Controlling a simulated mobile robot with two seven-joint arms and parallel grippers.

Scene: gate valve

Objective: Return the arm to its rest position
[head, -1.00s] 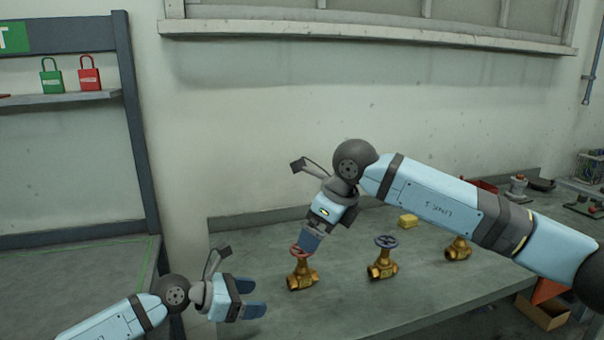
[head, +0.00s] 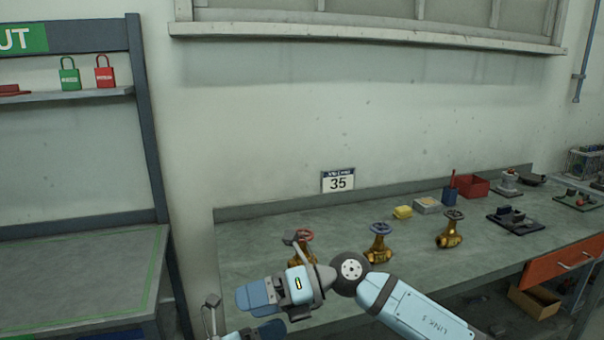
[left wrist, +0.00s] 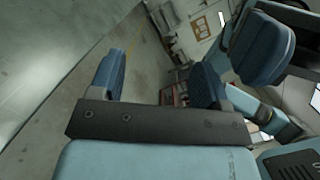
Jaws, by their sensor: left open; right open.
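My right gripper (head: 256,296) is open and empty in the head view, pointing left in front of the bench. It partly covers the brass valve with the red wheel (head: 303,237). My left gripper (head: 266,329) is just below it at the bottom edge, mostly cut off. In the left wrist view, my left gripper (left wrist: 157,80) has its fingers apart with nothing between them. My right gripper's blue finger (left wrist: 265,46) looms close at the upper right there. A brass valve with a blue wheel (head: 380,243) and one with a dark wheel (head: 451,229) stand upright, clear of both grippers.
A "35" sign (head: 338,182) is on the wall. At left, a green-outlined table (head: 80,275) has a bare top.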

